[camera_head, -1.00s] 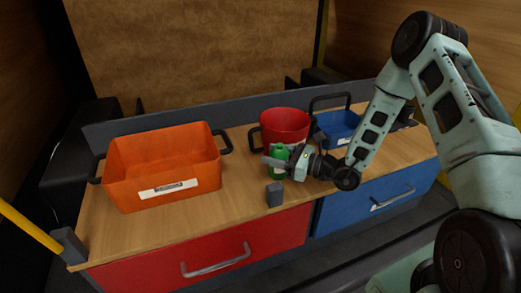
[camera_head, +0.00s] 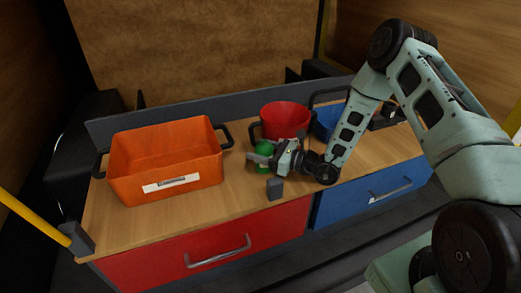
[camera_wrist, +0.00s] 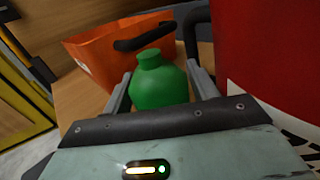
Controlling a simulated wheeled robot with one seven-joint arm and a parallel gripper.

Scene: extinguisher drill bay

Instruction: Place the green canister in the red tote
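The green canister (camera_head: 264,148) is upright between the two fingers of my gripper (camera_head: 260,159), low over the wooden counter. In the wrist view the canister (camera_wrist: 158,85) sits centred, with a finger close against each side; its lower part is hidden by the gripper. My gripper (camera_wrist: 160,88) appears shut on it. Whether its base touches the counter I cannot tell. The red tote (camera_head: 285,119) stands just behind and to the right of the canister, with a dark handle at its left. It also fills the right of the wrist view (camera_wrist: 265,50).
A large orange bin (camera_head: 165,162) with dark handles stands on the left of the counter (camera_head: 230,192). A blue tote (camera_head: 325,122) is right of the red one, partly behind my arm. A small grey block (camera_head: 275,188) stands at the front edge, close to my gripper.

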